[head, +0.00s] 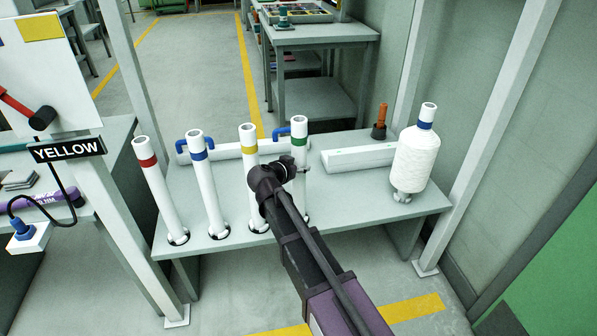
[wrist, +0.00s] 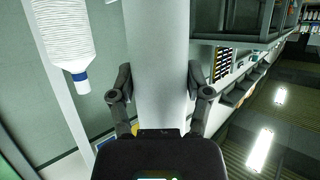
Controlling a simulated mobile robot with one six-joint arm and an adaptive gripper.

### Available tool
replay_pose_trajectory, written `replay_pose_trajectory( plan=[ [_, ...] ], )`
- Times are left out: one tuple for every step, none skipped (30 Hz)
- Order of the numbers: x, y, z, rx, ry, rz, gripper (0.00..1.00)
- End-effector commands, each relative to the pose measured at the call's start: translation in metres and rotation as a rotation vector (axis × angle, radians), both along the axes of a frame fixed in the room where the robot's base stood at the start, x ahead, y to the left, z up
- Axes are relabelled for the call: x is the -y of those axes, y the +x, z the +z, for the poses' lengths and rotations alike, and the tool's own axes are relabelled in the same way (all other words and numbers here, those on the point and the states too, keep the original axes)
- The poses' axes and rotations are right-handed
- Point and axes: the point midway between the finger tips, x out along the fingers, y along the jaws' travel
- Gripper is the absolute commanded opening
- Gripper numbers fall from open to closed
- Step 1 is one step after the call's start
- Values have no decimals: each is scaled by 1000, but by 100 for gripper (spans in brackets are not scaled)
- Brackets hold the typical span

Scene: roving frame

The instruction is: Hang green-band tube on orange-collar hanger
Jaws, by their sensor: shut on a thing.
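The green-band tube (head: 299,153) is white and stands upright at the right end of a row of tubes on the bench in the head view. My gripper (head: 298,170) is shut on it below the green band. In the wrist view the white tube (wrist: 158,60) passes between the two fingers of my gripper (wrist: 159,85), one on each side. The tube's foot is at the bench top, partly hidden by my arm. I cannot make out an orange-collar hanger in either view.
Red-band (head: 149,175), blue-band (head: 202,175) and yellow-band (head: 248,150) tubes stand to the left on the bench (head: 350,200). Frame posts flank the bench.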

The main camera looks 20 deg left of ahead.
Motion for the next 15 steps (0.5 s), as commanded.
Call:
replay_pose_trajectory(
  plan=[
    [0, 0, -3, 1, 0, 0, 2],
    [0, 0, -3, 1, 0, 0, 2],
    [0, 0, -3, 1, 0, 0, 2],
    [0, 0, -2, 1, 0, 0, 2],
    [0, 0, -2, 1, 0, 0, 2],
    [0, 0, -2, 1, 0, 0, 2],
    [0, 0, -2, 1, 0, 0, 2],
    [0, 0, -2, 1, 0, 0, 2],
    [0, 0, -2, 1, 0, 0, 2],
    [0, 0, -2, 1, 0, 0, 2],
    [0, 0, -2, 1, 0, 0, 2],
    [0, 0, -2, 1, 0, 0, 2],
    [0, 0, -3, 1, 0, 0, 2],
    [0, 0, -4, 0, 0, 0, 2],
    [0, 0, -5, 1, 0, 0, 2]
  ],
)
